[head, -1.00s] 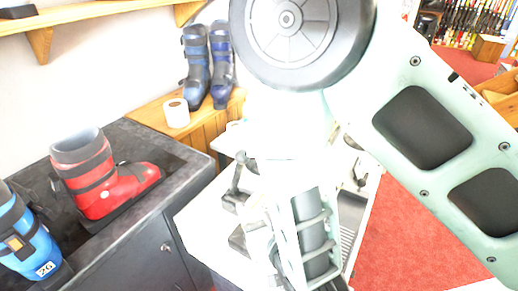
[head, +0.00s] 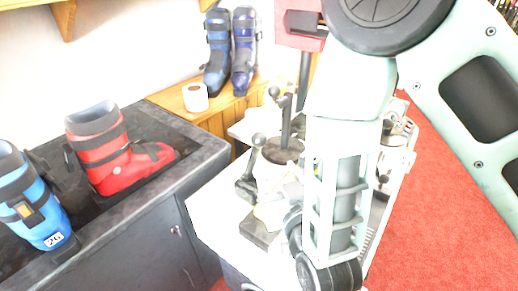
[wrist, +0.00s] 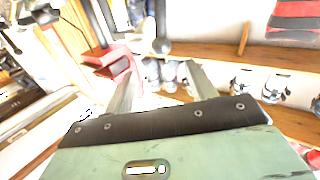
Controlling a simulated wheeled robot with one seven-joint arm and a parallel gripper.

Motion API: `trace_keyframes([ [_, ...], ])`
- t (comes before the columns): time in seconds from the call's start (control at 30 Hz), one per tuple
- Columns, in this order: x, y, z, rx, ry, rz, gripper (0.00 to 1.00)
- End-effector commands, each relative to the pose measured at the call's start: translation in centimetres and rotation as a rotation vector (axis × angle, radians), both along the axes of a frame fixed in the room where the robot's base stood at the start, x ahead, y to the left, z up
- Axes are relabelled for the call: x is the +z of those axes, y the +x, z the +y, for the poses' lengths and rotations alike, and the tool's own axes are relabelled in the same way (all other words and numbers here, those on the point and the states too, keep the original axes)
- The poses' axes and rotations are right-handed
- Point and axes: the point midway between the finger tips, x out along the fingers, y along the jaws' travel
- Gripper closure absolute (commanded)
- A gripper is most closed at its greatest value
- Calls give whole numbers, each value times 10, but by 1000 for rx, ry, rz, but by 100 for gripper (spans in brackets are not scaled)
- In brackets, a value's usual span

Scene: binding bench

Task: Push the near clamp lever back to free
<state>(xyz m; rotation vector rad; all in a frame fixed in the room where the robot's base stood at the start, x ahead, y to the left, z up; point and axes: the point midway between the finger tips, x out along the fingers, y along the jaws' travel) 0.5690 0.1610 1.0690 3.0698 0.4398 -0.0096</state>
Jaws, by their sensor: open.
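A second ball-knobbed lever (head: 284,102) stands further back, beside a dark post. My gripper is hidden behind my arm in the head view. In the wrist view my gripper (wrist: 157,73) is open and empty, its two pale green fingers apart. A black ball knob (wrist: 161,46) on a short rod shows just beyond the fingertips; I cannot tell which lever it belongs to, or whether it is touched.
A red clamp head (head: 300,25) tops the post; it also shows in the wrist view (wrist: 105,57). A dark counter (head: 187,168) at left holds a red boot (head: 106,150) and a blue boot (head: 32,205). A white roll (head: 195,97) stands on the wooden bench behind.

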Motion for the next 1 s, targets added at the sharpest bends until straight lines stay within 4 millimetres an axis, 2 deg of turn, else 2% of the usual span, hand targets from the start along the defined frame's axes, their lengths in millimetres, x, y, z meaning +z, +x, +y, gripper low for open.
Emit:
trace_keyframes([
  [0.07,-6,3,0,-2,5,-1,44],
  [0.5,-3,14,3,15,-9,-20,44],
  [0.8,6,74,21,13,-10,-16,44],
  [1.0,5,106,32,15,-10,-15,44],
])
